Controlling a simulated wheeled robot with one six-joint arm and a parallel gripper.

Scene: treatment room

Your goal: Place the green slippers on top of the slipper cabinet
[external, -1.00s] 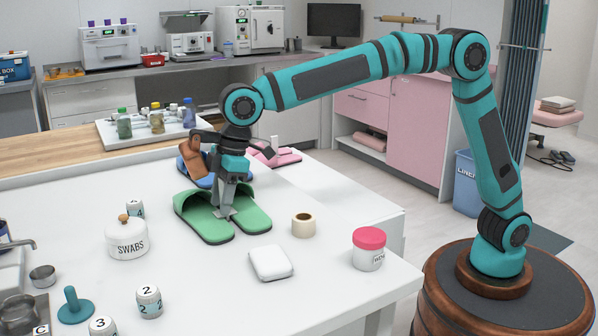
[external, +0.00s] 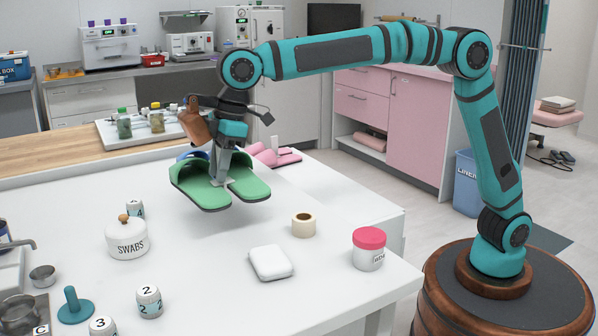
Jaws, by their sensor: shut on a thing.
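The green slippers (external: 202,194) are a pair side by side, held in the air a little above the white table, toes toward the back. My gripper (external: 222,182) points down and is shut on them at their inner edges, between the two slippers. Pink slippers (external: 274,156) lie on the table behind and to the right of the green pair. A blue slipper (external: 193,155) shows partly behind my gripper and the green slippers. I cannot tell which piece of furniture is the slipper cabinet.
The white table (external: 215,270) holds a tape roll (external: 304,225), a white box (external: 270,263), a pink-lidded jar (external: 369,249), a swabs jar (external: 127,238) and numbered cups (external: 149,301). A tray of bottles (external: 106,128) is behind left. Pink drawers (external: 366,105) stand beyond the table.

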